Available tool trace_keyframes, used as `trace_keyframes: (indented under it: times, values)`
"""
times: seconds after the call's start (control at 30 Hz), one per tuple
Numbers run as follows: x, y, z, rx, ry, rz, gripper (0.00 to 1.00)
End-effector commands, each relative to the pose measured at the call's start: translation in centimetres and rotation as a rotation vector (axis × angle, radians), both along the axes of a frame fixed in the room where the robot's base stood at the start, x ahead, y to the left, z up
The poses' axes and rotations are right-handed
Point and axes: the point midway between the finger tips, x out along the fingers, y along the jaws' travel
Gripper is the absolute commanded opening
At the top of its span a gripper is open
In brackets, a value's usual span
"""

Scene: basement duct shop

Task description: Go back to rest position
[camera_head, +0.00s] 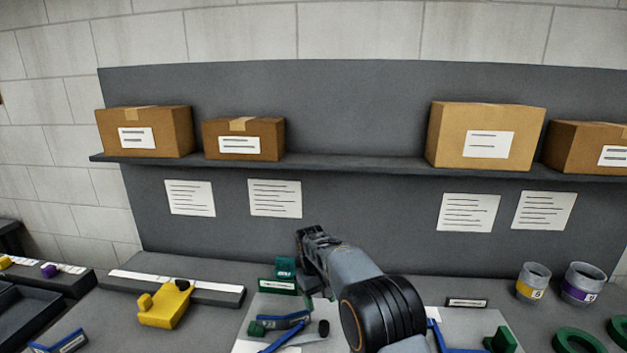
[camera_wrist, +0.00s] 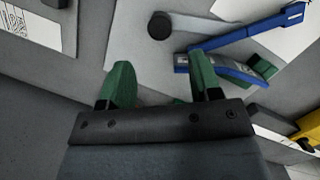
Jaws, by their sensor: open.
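My gripper (camera_wrist: 162,88) shows in the wrist view with its two green-tipped fingers apart and nothing between them. In the head view my arm reaches forward over the bench, and my gripper (camera_head: 312,240) is at its far end, close to the back panel.
A yellow tool (camera_head: 165,305) lies on the bench at left. Two grey cups (camera_head: 533,283) and green rings (camera_head: 577,341) are at right. A shelf (camera_head: 350,167) with several cardboard boxes (camera_head: 486,135) runs above the bench.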

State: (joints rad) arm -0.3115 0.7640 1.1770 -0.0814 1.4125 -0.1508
Motion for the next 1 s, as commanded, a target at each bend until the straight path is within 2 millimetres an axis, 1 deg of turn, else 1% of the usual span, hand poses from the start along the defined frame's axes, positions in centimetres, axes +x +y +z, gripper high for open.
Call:
trace_keyframes:
  times: [0.03, 0.1, 0.17, 0.27, 0.3, 0.37, 0.4, 0.47, 0.5, 0.6, 0.7, 0.8, 0.9, 1.0]
  values:
    - [-1.4, -1.2, 1.2, 0.014, -0.029, -0.034, 0.58]
    - [-3.4, -2.8, 2.4, 0.033, -0.071, -0.083, 0.58]
    - [-5.5, -4.2, 3.5, 0.052, -0.11, -0.126, 0.58]
    - [-9.2, -6.4, 5.0, 0.081, -0.175, -0.193, 0.58]
    - [-10.8, -7.3, 5.5, 0.092, -0.201, -0.219, 0.58]
    - [-13.2, -8.5, 6.1, 0.106, -0.24, -0.257, 0.58]
    - [-14.8, -9.3, 6.5, 0.116, -0.265, -0.281, 0.58]
    - [-17.2, -10.3, 6.8, 0.129, -0.302, -0.314, 0.58]
    - [-18.7, -10.9, 7.0, 0.137, -0.325, -0.334, 0.58]
    - [-22.0, -12.3, 7.2, 0.151, -0.378, -0.374, 0.58]
    - [-24.6, -13.2, 7.5, 0.161, -0.422, -0.402, 0.58]
    - [-26.1, -13.9, 8.1, 0.167, -0.465, -0.424, 0.58]
    - [-26.7, -14.4, 9.1, 0.176, -0.515, -0.437, 0.58]
    - [-26.7, -14.7, 10.1, 0.182, -0.554, -0.445, 0.58]
